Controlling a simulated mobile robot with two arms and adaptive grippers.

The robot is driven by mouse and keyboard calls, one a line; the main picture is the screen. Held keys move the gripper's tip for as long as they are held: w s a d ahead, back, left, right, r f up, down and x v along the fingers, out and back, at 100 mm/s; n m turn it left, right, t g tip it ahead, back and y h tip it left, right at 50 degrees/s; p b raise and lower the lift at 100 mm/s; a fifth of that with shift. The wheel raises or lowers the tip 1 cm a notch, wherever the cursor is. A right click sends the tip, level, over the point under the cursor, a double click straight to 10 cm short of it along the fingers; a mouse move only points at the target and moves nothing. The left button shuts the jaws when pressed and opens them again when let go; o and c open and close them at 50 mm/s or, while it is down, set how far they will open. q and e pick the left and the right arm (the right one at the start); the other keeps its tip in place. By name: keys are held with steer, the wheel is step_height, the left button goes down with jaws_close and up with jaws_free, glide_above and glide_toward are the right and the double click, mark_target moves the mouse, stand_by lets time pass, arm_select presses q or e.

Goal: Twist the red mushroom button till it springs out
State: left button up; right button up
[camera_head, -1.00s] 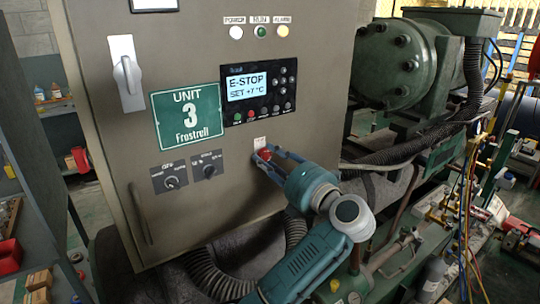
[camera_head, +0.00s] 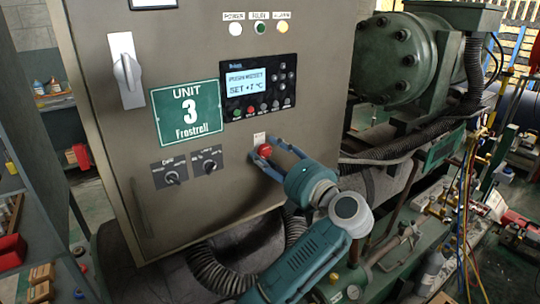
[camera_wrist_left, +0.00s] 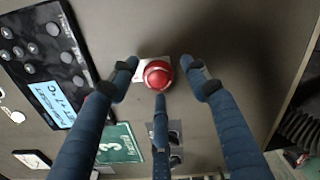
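The red mushroom button (camera_head: 265,150) sits on the front of the grey-brown cabinet (camera_head: 230,185), below the display. It also shows in the left wrist view (camera_wrist_left: 158,74) on a pale plate. My left gripper (camera_head: 268,153) is in front of it with its blue fingers spread. In the left wrist view the fingertips (camera_wrist_left: 158,78) stand around the button on several sides with visible gaps, so it is open and holds nothing. The display (camera_head: 246,84) shows a small upper line that I cannot read fully and "SET" below. My right gripper is not in view.
Two dark rotary switches (camera_head: 188,167) are left of the button, below the green "UNIT 3 Frostrell" sign (camera_head: 186,112). A white handle switch (camera_head: 126,70) is at the upper left. Green compressor machinery (camera_head: 400,60) and hoses stand to the right.

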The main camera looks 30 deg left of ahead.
arm_select(q)
steer(key=shift+d, duration=0.1)
steer(key=v, duration=0.9)
stand_by(0.6)
